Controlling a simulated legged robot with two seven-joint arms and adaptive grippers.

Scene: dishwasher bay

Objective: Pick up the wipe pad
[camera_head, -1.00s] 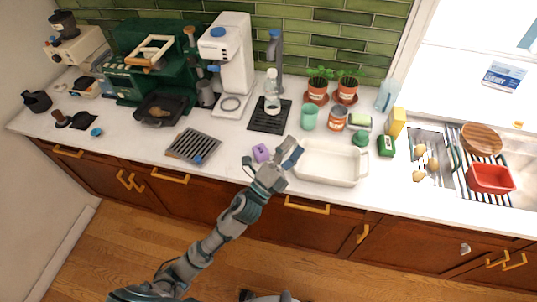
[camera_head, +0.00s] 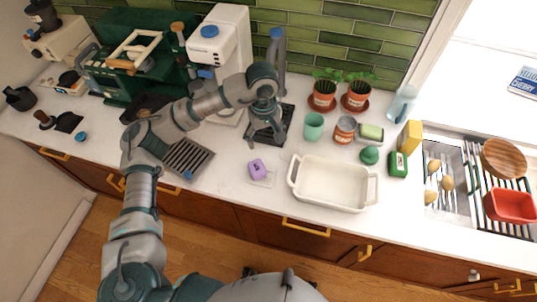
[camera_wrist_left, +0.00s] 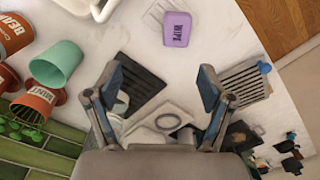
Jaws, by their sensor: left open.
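The wipe pad is a small purple block (camera_head: 257,169) on the white counter, left of the white baking dish. In the left wrist view the purple wipe pad (camera_wrist_left: 177,29) lies flat at the top centre, with dark lettering on it. My left gripper (camera_head: 265,138) is over the dark slatted mat by the faucet, farther back than the pad. It is open and empty; in the left wrist view its two fingers (camera_wrist_left: 158,84) are spread apart, and the pad is beyond their tips. My right gripper is not in view.
The white baking dish (camera_head: 332,189) stands right of the pad. A metal grill tray (camera_head: 190,158) lies to its left. A green cup (camera_head: 314,126) and a labelled can (camera_head: 344,130) stand behind the dish.

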